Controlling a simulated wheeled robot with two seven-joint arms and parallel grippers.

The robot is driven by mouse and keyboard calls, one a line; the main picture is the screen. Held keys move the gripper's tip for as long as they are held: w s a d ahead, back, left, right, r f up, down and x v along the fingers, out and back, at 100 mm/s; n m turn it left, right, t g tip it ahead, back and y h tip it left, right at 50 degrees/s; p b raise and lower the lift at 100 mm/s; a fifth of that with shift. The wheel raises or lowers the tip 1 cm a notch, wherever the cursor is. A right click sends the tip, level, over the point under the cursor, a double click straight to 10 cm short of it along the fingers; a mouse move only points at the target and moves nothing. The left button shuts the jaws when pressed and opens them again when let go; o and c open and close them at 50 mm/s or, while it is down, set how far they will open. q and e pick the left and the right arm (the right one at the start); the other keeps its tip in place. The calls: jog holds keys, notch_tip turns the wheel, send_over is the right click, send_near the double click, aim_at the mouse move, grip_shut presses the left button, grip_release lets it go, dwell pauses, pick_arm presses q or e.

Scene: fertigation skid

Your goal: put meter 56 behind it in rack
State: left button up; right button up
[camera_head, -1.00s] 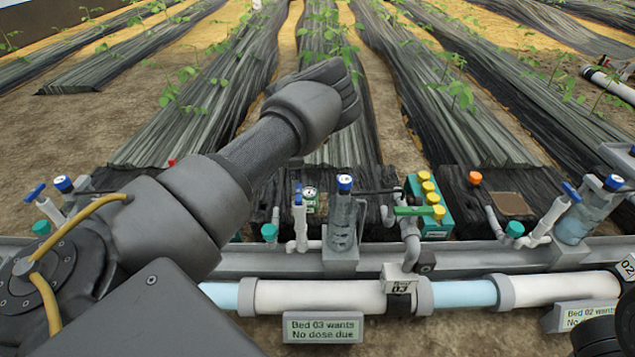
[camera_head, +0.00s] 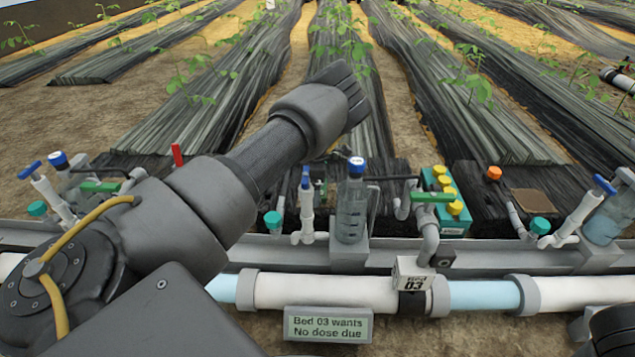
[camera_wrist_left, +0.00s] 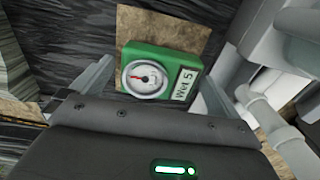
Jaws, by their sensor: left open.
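A green meter (camera_wrist_left: 160,75) with a round white dial, a red needle and a label reading "Wet 5" is in the left wrist view. It lies on a brown patch. My left gripper (camera_wrist_left: 157,66) is open, with one finger on each side of the meter and gaps between. In the head view my left forearm reaches out over the bed and its fingers are hidden. A teal holder (camera_head: 453,222) with several yellow caps stands right of the bottle; I cannot tell if it is the rack. No number 56 is readable. My right gripper is not in view.
A blue-capped bottle (camera_head: 352,210) and a white valve pipe (camera_head: 307,212) stand on the grey rail. A green-handled valve (camera_head: 432,198) is to their right. The sign (camera_head: 328,325) reads "Bed 03 wants No dose due". Grey pipes crowd the meter's right side in the wrist view.

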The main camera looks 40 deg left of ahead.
pick_arm(q)
jog(key=shift+f, duration=0.7)
jog(key=shift+c, duration=0.3)
